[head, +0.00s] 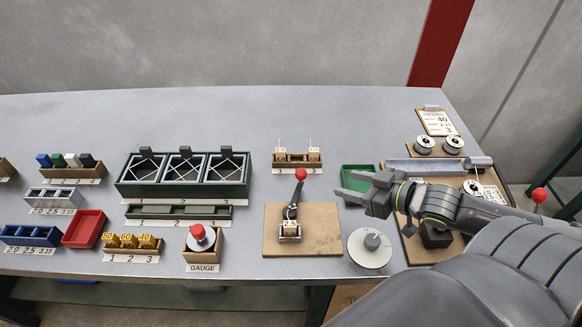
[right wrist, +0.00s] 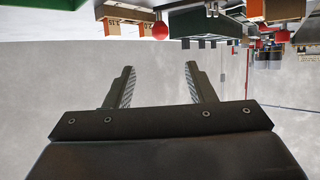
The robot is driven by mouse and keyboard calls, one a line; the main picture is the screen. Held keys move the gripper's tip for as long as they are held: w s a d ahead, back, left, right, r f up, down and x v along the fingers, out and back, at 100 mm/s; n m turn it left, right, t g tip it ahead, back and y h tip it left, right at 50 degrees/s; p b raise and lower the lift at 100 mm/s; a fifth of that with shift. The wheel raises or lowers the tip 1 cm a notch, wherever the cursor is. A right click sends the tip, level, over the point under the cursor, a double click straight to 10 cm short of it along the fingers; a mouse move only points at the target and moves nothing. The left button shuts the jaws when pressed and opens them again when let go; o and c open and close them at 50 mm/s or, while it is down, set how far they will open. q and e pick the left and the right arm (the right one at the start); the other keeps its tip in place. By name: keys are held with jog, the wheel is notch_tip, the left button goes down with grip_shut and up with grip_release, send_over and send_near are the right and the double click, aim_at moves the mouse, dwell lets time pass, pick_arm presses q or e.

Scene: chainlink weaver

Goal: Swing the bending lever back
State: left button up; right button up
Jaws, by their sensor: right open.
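A lever with a red ball knob (head: 300,174) and dark arm stands near upright on a wooden board (head: 325,238) at the middle of the bench. At its foot is a small light block (head: 290,229) with dark markings. My right gripper (head: 346,184) is open and empty, to the right of the knob and apart from it, fingers pointing left. In the right wrist view, which looks upside down, a red ball (right wrist: 160,30) shows beyond the gap between my two fingers (right wrist: 160,72); it looks like the lever's knob. My left gripper is out of view.
A green tray (head: 358,171) sits behind my right gripper, and a round dial (head: 369,248) in front. A second red knob (head: 539,195) is at the far right, by the spool machine. The gauge (head: 201,240) and a green rack (head: 130,185) stand left.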

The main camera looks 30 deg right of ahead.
aim_at(304, 173)
jog(key=b+x, duration=0.5)
jog(key=x, duration=0.3)
jog(key=shift+f, duration=0.15)
jog(key=x, duration=0.6)
jog(key=shift+w+a, duration=0.1)
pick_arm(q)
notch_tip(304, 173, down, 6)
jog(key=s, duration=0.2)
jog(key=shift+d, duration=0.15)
pick_arm(e)
jog(key=shift+x, duration=0.95)
grip_shut()
